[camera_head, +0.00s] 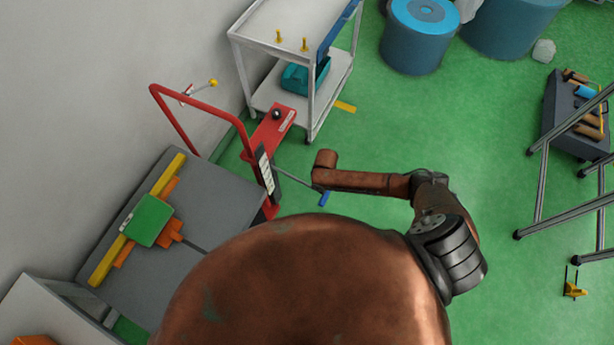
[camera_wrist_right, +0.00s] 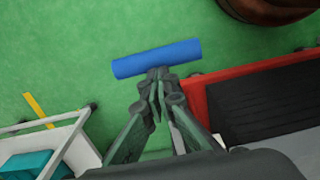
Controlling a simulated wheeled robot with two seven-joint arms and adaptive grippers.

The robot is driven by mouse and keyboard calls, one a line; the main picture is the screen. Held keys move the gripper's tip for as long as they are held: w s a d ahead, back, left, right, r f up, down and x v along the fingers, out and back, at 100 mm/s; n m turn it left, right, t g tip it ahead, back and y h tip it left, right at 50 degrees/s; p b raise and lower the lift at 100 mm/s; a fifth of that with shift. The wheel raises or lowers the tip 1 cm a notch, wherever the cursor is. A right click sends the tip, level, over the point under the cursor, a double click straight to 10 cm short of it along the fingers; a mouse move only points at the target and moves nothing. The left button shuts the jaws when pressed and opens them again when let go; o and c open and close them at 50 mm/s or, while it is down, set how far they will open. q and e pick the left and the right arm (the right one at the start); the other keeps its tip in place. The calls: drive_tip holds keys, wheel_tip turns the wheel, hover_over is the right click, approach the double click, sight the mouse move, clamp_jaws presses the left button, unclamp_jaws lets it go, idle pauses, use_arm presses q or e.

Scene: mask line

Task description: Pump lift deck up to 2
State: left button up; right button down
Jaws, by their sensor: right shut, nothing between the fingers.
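The lift cart has a grey deck (camera_head: 225,193) and a red push handle (camera_head: 195,98). A grey lever runs from its red base to a blue foot bar (camera_head: 324,198). A pale marked scale strip (camera_head: 265,170) stands on the post; its reading is too small to tell. On the deck lies a green block (camera_head: 148,220) over orange and yellow pieces. In the right wrist view, my right gripper (camera_wrist_right: 160,72) is shut and empty, its tips at the blue bar (camera_wrist_right: 157,58); contact cannot be told. My left gripper is not in view.
A white trolley (camera_head: 278,28) with a teal bin (camera_head: 303,76) stands behind the cart, by the wall. Blue drums (camera_head: 420,38) are at the back. Metal frame legs (camera_head: 540,190) are at right. Green floor is clear between them. My brown body covers the front.

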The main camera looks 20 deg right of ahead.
wheel_tip(320, 180, up, 14)
drive_tip(key=p, duration=1.3)
drive_tip(key=shift+s+d+p, duration=0.25)
drive_tip(key=shift+s+p, duration=0.1)
drive_tip(key=shift+f, duration=0.1)
drive_tip(key=shift+w+a+f+b, duration=0.1)
drive_tip(key=shift+f+b, duration=1.5)
drive_tip(key=shift+f, duration=0.65)
drive_tip(key=shift+w+a+f+b, duration=0.1)
drive_tip(key=shift+f+b, duration=1.45)
drive_tip(key=shift+f, duration=0.7)
drive_tip(key=shift+d+r, duration=0.1)
drive_tip(key=shift+r, duration=0.1)
